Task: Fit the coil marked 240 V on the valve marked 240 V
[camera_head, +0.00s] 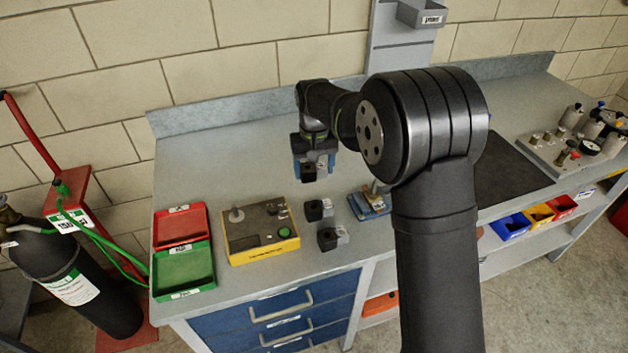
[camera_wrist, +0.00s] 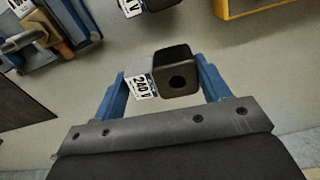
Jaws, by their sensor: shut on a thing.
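My gripper (camera_head: 314,163), with blue fingers, is shut on a black coil (camera_head: 309,173) above the bench behind the loose coils. In the wrist view the held coil (camera_wrist: 177,76) shows a round hole and a white label reading 240 V. Two similar coils, a rear one (camera_head: 315,210) and a front one (camera_head: 329,239), stand on the bench. Their markings are unreadable in the head view. A grey manifold (camera_head: 545,152) at the right carries several valve stems and fitted parts. Its valve markings are too small to read, so I cannot tell which valve is 240 V.
A yellow test box (camera_head: 262,243), a red tray (camera_head: 180,227) and a green tray (camera_head: 184,268) stand at the left. A blue fixture (camera_head: 368,206) stands right of the loose coils, partly behind my arm. A dark mat (camera_head: 508,172) lies before the manifold.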

